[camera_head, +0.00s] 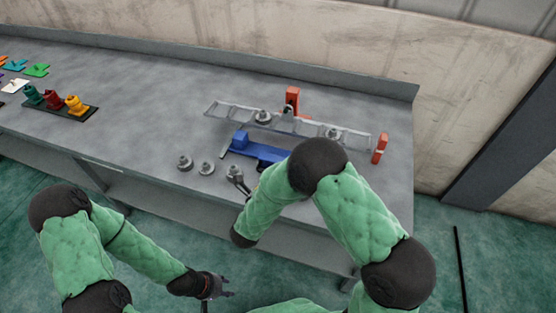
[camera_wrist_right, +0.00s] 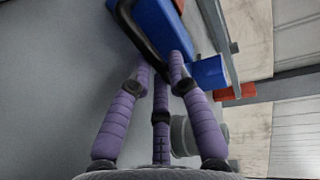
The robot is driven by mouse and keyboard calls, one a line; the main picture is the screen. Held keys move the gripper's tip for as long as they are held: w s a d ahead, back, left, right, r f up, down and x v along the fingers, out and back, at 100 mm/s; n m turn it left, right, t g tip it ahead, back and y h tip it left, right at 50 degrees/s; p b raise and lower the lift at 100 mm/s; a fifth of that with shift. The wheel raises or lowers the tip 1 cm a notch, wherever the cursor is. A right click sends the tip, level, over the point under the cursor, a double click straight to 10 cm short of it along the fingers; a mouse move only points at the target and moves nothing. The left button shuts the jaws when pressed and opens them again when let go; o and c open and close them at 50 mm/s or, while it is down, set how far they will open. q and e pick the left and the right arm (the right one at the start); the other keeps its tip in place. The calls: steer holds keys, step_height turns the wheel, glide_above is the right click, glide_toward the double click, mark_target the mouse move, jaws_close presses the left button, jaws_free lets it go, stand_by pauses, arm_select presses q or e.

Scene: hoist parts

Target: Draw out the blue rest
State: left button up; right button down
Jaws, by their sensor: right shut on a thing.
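The blue rest (camera_head: 264,152) lies on the grey bench, in front of a clear ladder-like frame (camera_head: 224,111), its right part hidden by my right arm. In the right wrist view the blue rest (camera_wrist_right: 207,72) shows at the top with a dark bar along it. My right gripper (camera_wrist_right: 162,64) is shut on it, the fingertips at the dark bar; the exact contact is hard to see. In the head view I cannot make this gripper out clearly near my forearm. My left gripper (camera_head: 224,287) is open and empty, low in front of the bench.
Grey round parts (camera_head: 185,162) lie left of the blue rest, and a grey metal part (camera_head: 236,174) in front of it. An orange-red upright (camera_head: 293,99) and a red block (camera_head: 379,148) stand by the frame. Coloured parts on a dark tray (camera_head: 87,113) stand far left; the bench between is clear.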

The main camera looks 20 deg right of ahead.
steer(key=shift+f+v, duration=0.2)
steer(key=shift+v, duration=0.9)
steer(key=c, duration=1.2)
jaws_free()
steer(key=shift+o, duration=0.2)
steer(key=v, duration=1.2)
